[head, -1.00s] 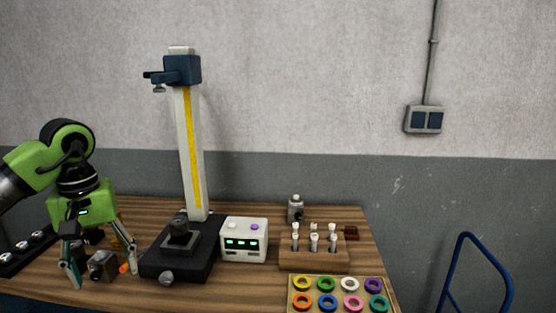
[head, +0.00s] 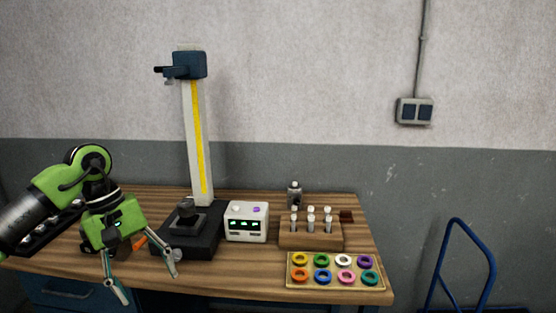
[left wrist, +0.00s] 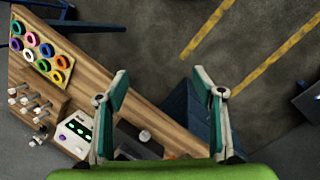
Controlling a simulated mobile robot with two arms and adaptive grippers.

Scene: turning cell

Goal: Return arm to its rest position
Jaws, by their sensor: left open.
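My left gripper (head: 147,281) is open and empty at the left front of the wooden table in the head view. Its two fingers point down and hang at the table's front edge. In the left wrist view the open fingers (left wrist: 162,92) have nothing between them, with the table and the dark floor beyond. My green left arm comes in from the left and covers part of a black rack behind it. My right gripper is not in view.
A height gauge with a black base (head: 205,240) stands right of my gripper, beside a white display box (head: 247,222). A wooden pin block (head: 311,238) and a tray of coloured rings (head: 336,283) lie farther right. A blue rail (head: 461,262) stands beyond the table.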

